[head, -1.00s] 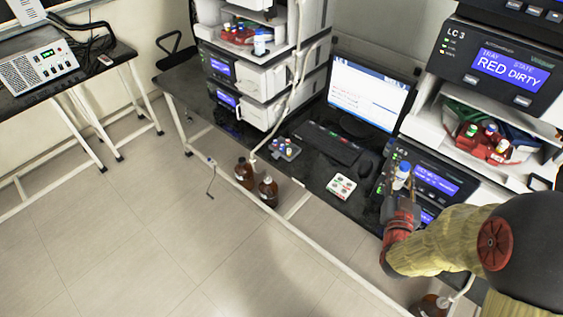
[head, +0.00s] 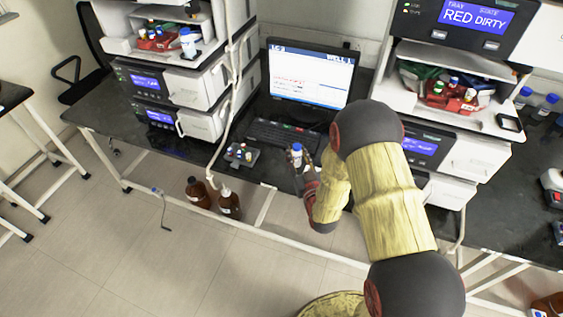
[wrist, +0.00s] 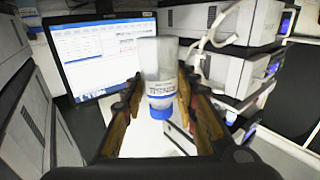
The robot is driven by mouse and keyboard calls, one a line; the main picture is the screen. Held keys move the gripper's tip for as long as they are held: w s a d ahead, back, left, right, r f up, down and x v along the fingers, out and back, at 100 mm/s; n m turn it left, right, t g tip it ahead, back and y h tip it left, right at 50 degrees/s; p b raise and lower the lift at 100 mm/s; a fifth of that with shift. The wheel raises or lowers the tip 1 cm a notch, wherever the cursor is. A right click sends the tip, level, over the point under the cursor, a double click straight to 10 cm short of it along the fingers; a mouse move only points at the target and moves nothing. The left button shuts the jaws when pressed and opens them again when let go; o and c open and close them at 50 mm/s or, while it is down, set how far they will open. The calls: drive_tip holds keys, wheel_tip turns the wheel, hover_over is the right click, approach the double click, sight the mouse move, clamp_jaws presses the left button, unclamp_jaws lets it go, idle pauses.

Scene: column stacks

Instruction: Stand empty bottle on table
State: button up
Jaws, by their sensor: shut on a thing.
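My gripper (wrist: 160,82) is shut on a small clear bottle (wrist: 159,58) with a blue cap and a printed label. The wrist view appears upside down, so the cap at the bottom there fits the head view, where the bottle (head: 297,157) is upright with its cap on top. The bottle is in front of the monitor, by the keyboard's right end, over the black table (head: 272,172). I cannot tell whether its base touches the table. My arm hides part of the table to its right.
The monitor (head: 308,75) and keyboard (head: 283,137) are behind the bottle. A small rack with vials (head: 240,155) is to its left. Instrument stacks (head: 200,85) (head: 470,160) flank the workspace. Brown bottles (head: 229,203) stand below the table's front edge.

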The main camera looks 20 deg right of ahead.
drive_tip(key=w+f+b, duration=0.1)
drive_tip(key=w+f, duration=0.1)
drive_tip(key=w+a+f, duration=0.1)
drive_tip(key=w+f, duration=0.1)
drive_tip(key=f, duration=0.1)
drive_tip(key=w+a+f+b, duration=0.1)
drive_tip(key=w+f, duration=0.1)
drive_tip(key=w, duration=0.1)
drive_tip(key=shift+f+b, duration=0.15)
drive_tip(key=shift+b, duration=0.2)
drive_tip(key=shift+s+f+b, duration=0.1)
drive_tip(key=shift+f+b, duration=0.5)
drive_tip(key=shift+f, duration=0.75)
drive_tip(key=shift+f, duration=0.2)
drive_tip(key=o, duration=0.8)
drive_tip(key=shift+o, duration=0.2)
drive_tip(key=shift+r, duration=0.1)
